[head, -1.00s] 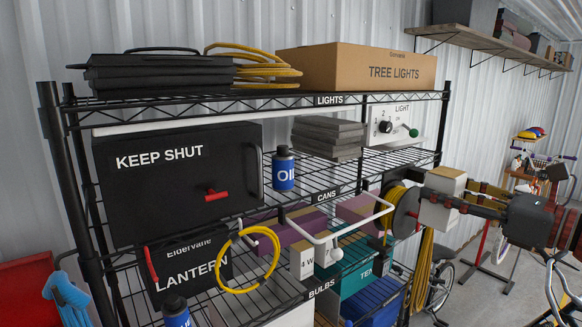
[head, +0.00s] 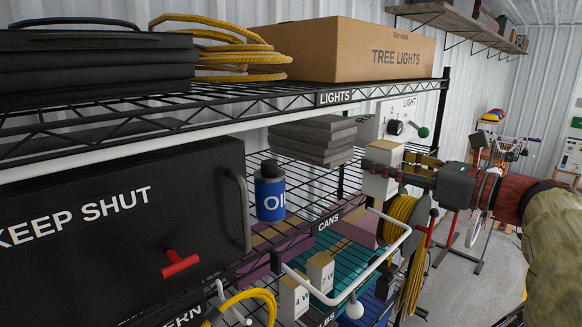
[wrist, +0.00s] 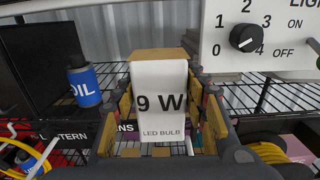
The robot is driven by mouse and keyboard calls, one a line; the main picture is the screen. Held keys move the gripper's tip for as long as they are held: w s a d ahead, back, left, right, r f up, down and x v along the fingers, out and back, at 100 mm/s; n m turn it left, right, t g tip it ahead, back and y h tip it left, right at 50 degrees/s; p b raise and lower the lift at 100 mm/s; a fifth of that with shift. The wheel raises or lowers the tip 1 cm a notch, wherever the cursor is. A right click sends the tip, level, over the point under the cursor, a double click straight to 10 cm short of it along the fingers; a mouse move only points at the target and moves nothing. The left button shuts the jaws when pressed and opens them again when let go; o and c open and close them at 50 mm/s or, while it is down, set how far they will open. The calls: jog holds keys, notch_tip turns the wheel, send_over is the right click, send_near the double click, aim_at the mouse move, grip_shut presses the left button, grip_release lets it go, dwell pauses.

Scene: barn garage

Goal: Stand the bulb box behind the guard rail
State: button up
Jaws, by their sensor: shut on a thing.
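The bulb box (head: 379,186) is white with a tan top. In the wrist view it reads "9 W LED BULB" (wrist: 160,100) and is upright between the fingers. My gripper (wrist: 158,118) is shut on its sides; in the head view my gripper (head: 408,166) reaches in from the right. The white guard rail (head: 374,268) runs along the front of the bulbs shelf, below and left of the held box. Behind it stand a "4 W" box (head: 293,300) and a "7 W" box (head: 320,272). The held box is in the air, above the rail's height.
A blue oil can (head: 270,196) and grey stacked slabs (head: 312,143) are on the shelf to the left. The light switch panel (wrist: 262,40) is behind right of the box. A yellow hose reel (head: 400,215) hangs below my gripper. The upper shelf edge (head: 335,97) is overhead.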

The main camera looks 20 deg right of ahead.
jog(key=shift+f+p+x, duration=0.55)
jog(key=shift+f+x, duration=0.05)
jog(key=shift+x, duration=1.75)
jog(key=shift+f+p+x, duration=0.55)
jog(key=shift+x, duration=1.8)
jog(key=shift+f+p+x, duration=0.55)
jog(key=shift+f+x, duration=0.05)
jog(key=shift+x, duration=1.75)
jog(key=shift+f, duration=0.1)
jog(key=shift+w+f, duration=0.1)
jog(key=shift+f, duration=0.05)
jog(key=o, duration=1.1)
jog(key=shift+o, duration=0.2)
